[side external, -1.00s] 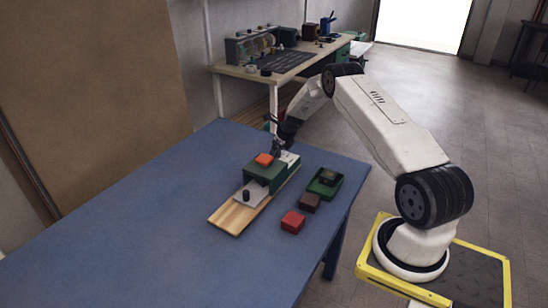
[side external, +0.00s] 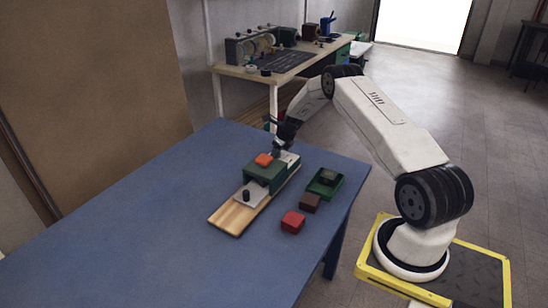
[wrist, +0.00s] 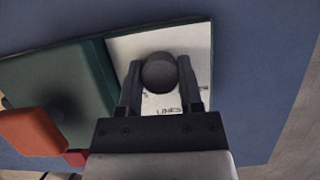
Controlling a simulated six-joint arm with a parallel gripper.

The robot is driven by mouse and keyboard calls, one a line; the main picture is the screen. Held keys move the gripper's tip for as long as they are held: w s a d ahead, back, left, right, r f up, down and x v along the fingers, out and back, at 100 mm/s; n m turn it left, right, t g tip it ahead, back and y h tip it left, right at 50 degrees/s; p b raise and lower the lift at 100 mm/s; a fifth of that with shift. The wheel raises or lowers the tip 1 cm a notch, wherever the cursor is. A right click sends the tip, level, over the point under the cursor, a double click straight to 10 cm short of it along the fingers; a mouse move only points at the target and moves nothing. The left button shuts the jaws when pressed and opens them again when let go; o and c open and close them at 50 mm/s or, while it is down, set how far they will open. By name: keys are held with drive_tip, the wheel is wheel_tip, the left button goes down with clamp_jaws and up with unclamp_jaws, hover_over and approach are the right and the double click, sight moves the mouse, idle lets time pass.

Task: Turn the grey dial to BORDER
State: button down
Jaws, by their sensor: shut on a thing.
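The grey dial (wrist: 159,72) is a round knob on a white plate (wrist: 125,46) at the far end of a wooden board (side external: 232,215). My gripper (wrist: 160,88) has one finger on each side of the dial and is shut on it. Black lettering that looks like "LINES" shows on the plate below the dial in the wrist view; no word BORDER is readable. In the side view my gripper (side external: 277,151) points down at the plate and hides the dial.
A green block (side external: 264,172) with an orange piece (side external: 264,159) on top stands beside the plate. A green tray (side external: 325,183), a brown block (side external: 310,202) and a red block (side external: 293,221) lie to the right. The blue table (side external: 130,230) is clear on the left.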

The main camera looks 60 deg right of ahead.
drive_tip(key=shift+n, duration=0.3)
drive_tip(key=n+y, duration=0.2)
drive_tip(key=n, duration=0.3)
drive_tip(key=shift+d, duration=0.1)
drive_tip(key=shift+w+n+g+y, duration=0.1)
drive_tip(key=shift+n+g+y, duration=0.35)
drive_tip(key=shift+n, duration=0.9)
drive_tip(key=shift+n+g+y, duration=0.35)
drive_tip(key=shift+n+y, duration=0.1)
drive_tip(key=shift+n, duration=0.9)
drive_tip(key=shift+r+n, duration=0.1)
drive_tip(key=shift+n, duration=0.4)
drive_tip(key=shift+c, duration=1.3)
unclamp_jaws()
drive_tip(key=v, duration=0.7)
drive_tip(key=shift+r, duration=0.3)
drive_tip(key=shift+d, duration=0.15)
